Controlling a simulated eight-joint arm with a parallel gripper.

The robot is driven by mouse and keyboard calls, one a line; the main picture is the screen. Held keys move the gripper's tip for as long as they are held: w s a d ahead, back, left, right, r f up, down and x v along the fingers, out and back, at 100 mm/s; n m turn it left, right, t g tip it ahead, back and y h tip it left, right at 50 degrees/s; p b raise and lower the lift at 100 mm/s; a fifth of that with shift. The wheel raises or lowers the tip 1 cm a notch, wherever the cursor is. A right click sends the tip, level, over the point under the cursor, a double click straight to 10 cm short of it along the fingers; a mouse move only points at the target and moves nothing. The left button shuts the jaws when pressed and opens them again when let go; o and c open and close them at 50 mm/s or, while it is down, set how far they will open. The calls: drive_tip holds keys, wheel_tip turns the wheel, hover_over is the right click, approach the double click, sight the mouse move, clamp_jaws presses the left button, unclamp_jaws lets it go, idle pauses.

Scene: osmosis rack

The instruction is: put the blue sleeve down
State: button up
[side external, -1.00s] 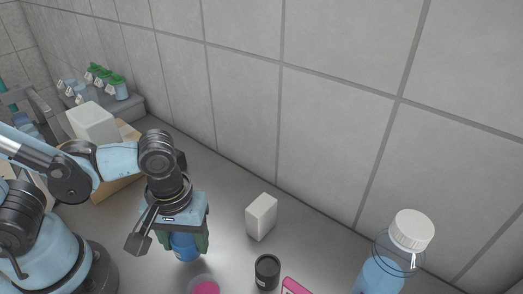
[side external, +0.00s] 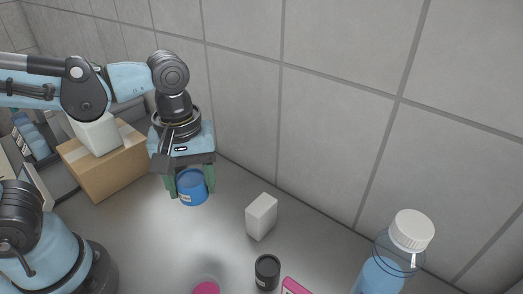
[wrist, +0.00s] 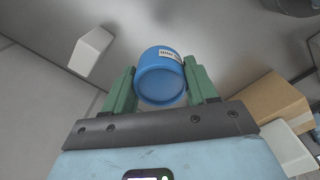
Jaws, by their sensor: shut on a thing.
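The blue sleeve (side external: 193,188) is a short round cylinder with a pale printed label. My gripper (side external: 190,191) points down and is shut on it, with one green finger on each side. In the wrist view the sleeve (wrist: 160,84) sits between the green fingers of my gripper (wrist: 161,87), its round end facing the camera. The sleeve looks upright in the side view. Whether its underside touches the grey bench top cannot be told for sure.
A small white box (side external: 261,217) stands right of the sleeve. A black jar (side external: 267,273) and a pink-topped dish (side external: 206,288) are in front. A cardboard box (side external: 104,168) with a white block (side external: 98,137) is at left. A capped bottle (side external: 385,272) stands at right.

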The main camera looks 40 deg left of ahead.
drive_tip(key=w+a+n, duration=0.2)
drive_tip(key=w+a, duration=0.1)
drive_tip(key=w+a+r+n, duration=0.1)
drive_tip(key=w+a+n, duration=0.1)
drive_tip(key=w+a, duration=0.1)
drive_tip(key=w+a+n, duration=0.2)
drive_tip(key=w+a, duration=0.1)
drive_tip(key=a, duration=0.1)
drive_tip(key=shift+w+r, duration=0.25)
drive_tip(key=shift+w, duration=0.05)
drive_tip(key=w+a+f+n, duration=0.15)
drive_tip(key=a+n, duration=0.25)
drive_tip(key=a, duration=0.7)
drive_tip(key=w+a+n, duration=0.3)
drive_tip(key=a+n, duration=0.1)
drive_tip(key=a, duration=0.7)
drive_tip(key=shift+n, duration=0.3)
drive_tip(key=s+a+f, duration=0.1)
drive_tip(key=a+f, duration=0.1)
drive_tip(key=a, duration=0.1)
drive_tip(key=s+a+f, duration=0.1)
drive_tip(key=a+f, duration=0.1)
drive_tip(key=a, duration=0.2)
drive_tip(key=s+a+f, duration=0.1)
drive_tip(key=a+f, duration=0.2)
drive_tip(key=shift+a, duration=0.3)
drive_tip(key=shift+s+a+f, duration=0.15)
drive_tip(key=shift+a+f, duration=0.15)
drive_tip(key=shift+a, duration=0.15)
drive_tip(key=shift+f, duration=1.95)
